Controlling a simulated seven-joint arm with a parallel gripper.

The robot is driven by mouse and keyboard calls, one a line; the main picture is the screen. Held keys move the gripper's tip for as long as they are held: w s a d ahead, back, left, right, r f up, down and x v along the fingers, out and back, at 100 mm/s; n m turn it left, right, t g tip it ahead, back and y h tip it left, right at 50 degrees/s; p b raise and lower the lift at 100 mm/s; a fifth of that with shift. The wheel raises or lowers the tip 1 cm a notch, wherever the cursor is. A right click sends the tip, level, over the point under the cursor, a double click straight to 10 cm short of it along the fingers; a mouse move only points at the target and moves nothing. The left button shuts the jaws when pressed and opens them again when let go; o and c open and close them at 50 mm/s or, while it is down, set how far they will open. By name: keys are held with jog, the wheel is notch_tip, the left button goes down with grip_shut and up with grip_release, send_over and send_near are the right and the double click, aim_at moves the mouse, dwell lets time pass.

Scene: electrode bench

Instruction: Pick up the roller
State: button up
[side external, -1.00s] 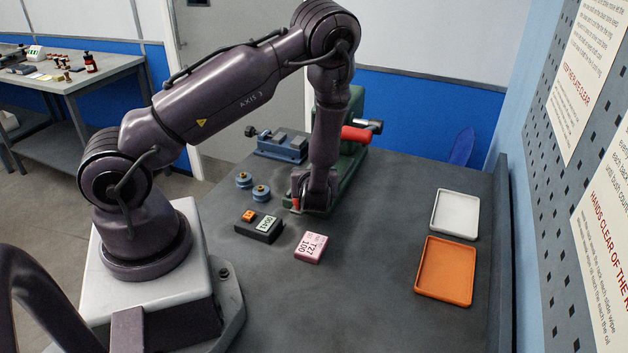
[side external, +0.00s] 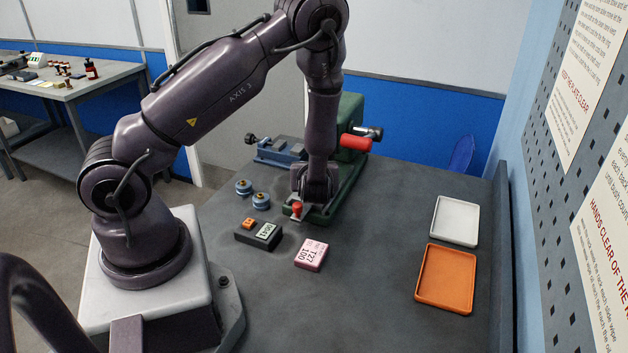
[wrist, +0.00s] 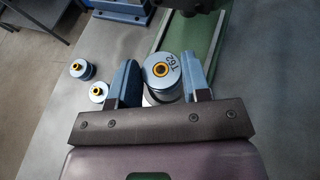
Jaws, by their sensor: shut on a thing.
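The roller (wrist: 165,75) is a short, pale metal cylinder marked T62, with a brass-coloured centre. In the wrist view it sits between the two blue fingers of my gripper (wrist: 161,76), which is shut on it. In the side view my gripper (side external: 316,194) is low over the front end of the green machine base (side external: 338,197). The roller is hard to make out there behind the fingers, and I cannot tell whether it is clear of the surface.
Two small blue round parts (side external: 243,187) (side external: 261,200) stand to the left. A black display box (side external: 259,235) and a pink block (side external: 311,254) lie in front. A red knob (side external: 296,209) is beside my gripper. White (side external: 455,221) and orange (side external: 446,277) trays lie right.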

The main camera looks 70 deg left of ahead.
jog(key=s+d, duration=0.2)
jog(key=d, duration=0.3)
jog(key=s+d, duration=0.2)
jog(key=d, duration=0.4)
jog(key=s+d, duration=0.2)
jog(key=d, duration=0.3)
jog(key=shift+d+f, duration=0.15)
jog(key=shift+d, duration=0.1)
jog(key=w+d+r+m+t+h, duration=0.55)
jog(key=w+m+t, duration=0.2)
jog(key=w, duration=0.25)
jog(key=w+a+r+m+h, duration=0.1)
jog(key=w+r, duration=0.1)
jog(key=r, duration=0.6)
jog(key=w+a+r+m+h, duration=0.1)
jog(key=r+m+h, duration=0.1)
jog(key=r, duration=0.6)
jog(key=shift+w+r+t, duration=0.35)
jog(key=shift+w+r, duration=0.05)
jog(key=shift+a+r, duration=0.1)
